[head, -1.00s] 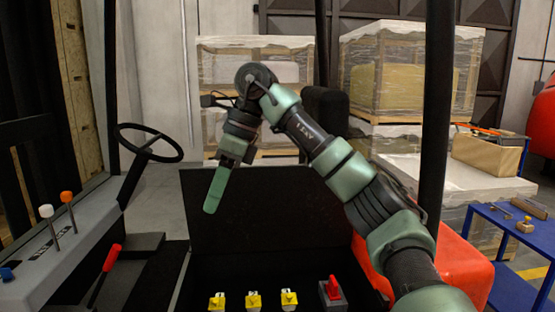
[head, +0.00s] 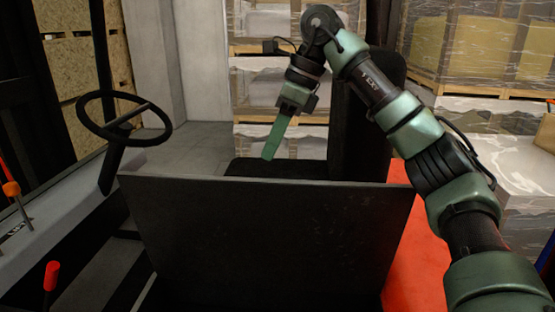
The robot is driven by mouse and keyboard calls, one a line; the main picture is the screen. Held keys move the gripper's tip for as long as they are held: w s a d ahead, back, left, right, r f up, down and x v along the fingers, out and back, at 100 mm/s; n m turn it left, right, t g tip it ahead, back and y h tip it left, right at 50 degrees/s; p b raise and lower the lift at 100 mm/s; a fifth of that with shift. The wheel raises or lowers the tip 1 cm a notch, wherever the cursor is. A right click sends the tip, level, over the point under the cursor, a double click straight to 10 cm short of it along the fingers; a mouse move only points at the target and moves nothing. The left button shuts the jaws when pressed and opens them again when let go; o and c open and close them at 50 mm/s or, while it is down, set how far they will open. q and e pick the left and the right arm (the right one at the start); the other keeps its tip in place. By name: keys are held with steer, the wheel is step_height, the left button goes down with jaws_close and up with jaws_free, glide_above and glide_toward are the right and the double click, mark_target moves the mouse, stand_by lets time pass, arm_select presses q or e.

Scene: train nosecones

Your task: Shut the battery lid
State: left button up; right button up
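The battery lid (head: 262,240) is a wide dark panel in the lower middle of the head view. It stands raised and looks tilted towards me, wider at its top edge than lower down. The battery compartment beneath it is hidden. My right gripper (head: 275,140) hangs beyond the lid's top edge, its green fingers pointing down and a little left, apart from the lid in the picture. The fingers overlap from this side, so I cannot tell whether they are open or shut. Nothing shows held in them. My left gripper is out of view.
A black seat (head: 362,130) stands behind the lid. A steering wheel (head: 122,118) and levers, one with a red knob (head: 52,275), are at the left. An orange-red body panel (head: 420,255) is at the right, with wrapped pallets (head: 480,45) behind.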

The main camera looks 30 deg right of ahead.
steer(key=p+x, duration=0.1)
steer(key=x, duration=0.5)
steer(key=shift+w+a+f, duration=0.1)
steer(key=shift+a+f, duration=0.1)
steer(key=shift+f, duration=0.15)
steer(key=shift+w+f, duration=0.1)
steer(key=shift+f, duration=0.35)
steer(key=shift+a, duration=0.1)
jaws_close()
steer(key=shift+r, duration=0.1)
stand_by(0.6)
